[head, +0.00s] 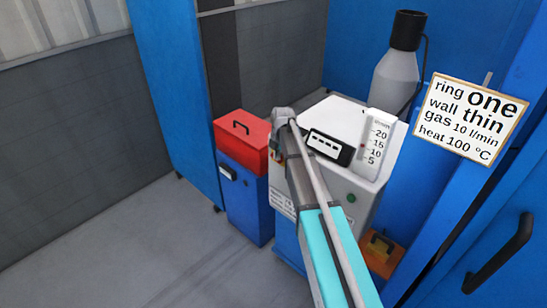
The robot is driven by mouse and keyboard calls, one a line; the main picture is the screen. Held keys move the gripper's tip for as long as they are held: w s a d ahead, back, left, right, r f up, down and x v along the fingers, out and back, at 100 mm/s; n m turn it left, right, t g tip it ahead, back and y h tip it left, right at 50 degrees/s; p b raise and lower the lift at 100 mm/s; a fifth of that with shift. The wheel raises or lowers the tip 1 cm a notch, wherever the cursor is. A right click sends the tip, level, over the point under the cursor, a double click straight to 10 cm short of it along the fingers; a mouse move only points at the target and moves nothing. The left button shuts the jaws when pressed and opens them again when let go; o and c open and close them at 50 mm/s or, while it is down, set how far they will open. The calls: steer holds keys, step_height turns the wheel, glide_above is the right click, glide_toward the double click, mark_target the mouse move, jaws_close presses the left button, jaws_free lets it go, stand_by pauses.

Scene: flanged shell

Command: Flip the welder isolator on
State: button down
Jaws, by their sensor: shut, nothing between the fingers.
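The welder (350,205) is a pale grey cabinet on a blue base in the middle of the head view. My arm reaches up across its front from the bottom. My gripper (279,154) is small in view at the welder's upper left front, below my grey wrist. It is shut and empty, and its fingertips are partly hidden. A small orange and dark part shows beside it; I cannot tell whether this is the isolator. The isolator's handle position cannot be made out, nor whether my gripper touches it.
A red toolbox (242,139) sits on a blue cabinet (246,197) left of the welder. A grey gas bottle (395,80) stands behind it. A flow scale (377,143), a dark display (326,146) and a sign (470,117) show at right. The floor (130,240) at left is clear.

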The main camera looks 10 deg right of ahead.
steer(key=shift+r, duration=0.2)
step_height(320, 180, up, 14)
steer(key=p, duration=1.4)
steer(key=shift+f, duration=0.2)
steer(key=shift+s, duration=0.1)
stand_by(0.5)
steer(key=s+a+f+m+b, duration=0.1)
steer(key=s+f+m+b, duration=0.1)
steer(key=s+m, duration=1)
steer(key=s+f+m+g+h+b, duration=0.1)
steer(key=s+f+m+b, duration=0.2)
steer(key=s+m, duration=1)
steer(key=s, duration=0.4)
steer(key=shift+s+a+f, duration=0.2)
steer(key=shift+s+a, duration=0.05)
steer(key=shift+a, duration=0.1)
steer(key=c, duration=1.3)
jaws_free()
steer(key=shift+c, duration=0.2)
